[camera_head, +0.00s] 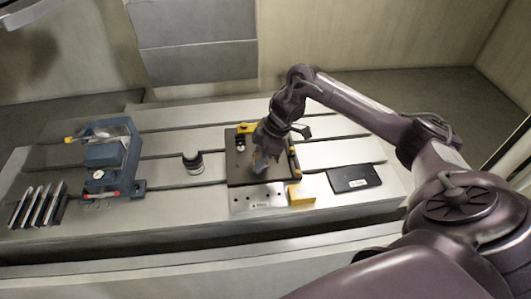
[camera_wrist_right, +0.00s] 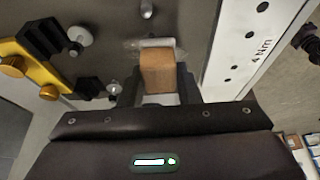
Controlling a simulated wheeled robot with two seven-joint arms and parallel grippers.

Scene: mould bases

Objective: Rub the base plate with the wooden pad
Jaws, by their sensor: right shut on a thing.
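The dark, flat base plate (camera_head: 240,172) lies on the slotted metal table; its grey surface fills much of the right wrist view (camera_wrist_right: 112,32). My right gripper (camera_head: 261,158) is over the middle of the plate, pointing down. In the right wrist view the gripper (camera_wrist_right: 158,92) is shut on the brown wooden pad (camera_wrist_right: 158,70). The pad is at the plate's surface, beside a pale smear or strip (camera_wrist_right: 160,43); I cannot tell whether it touches. In the head view the gripper mostly hides the pad. My left gripper is not in view.
A yellow clamp (camera_head: 245,127) sits at the plate's back edge. A silver strip with holes (camera_head: 258,199), a yellow block (camera_head: 301,194) and a black flat case (camera_head: 354,178) lie in front and right. A dark cylinder (camera_head: 193,162) and blue vise (camera_head: 106,158) stand left.

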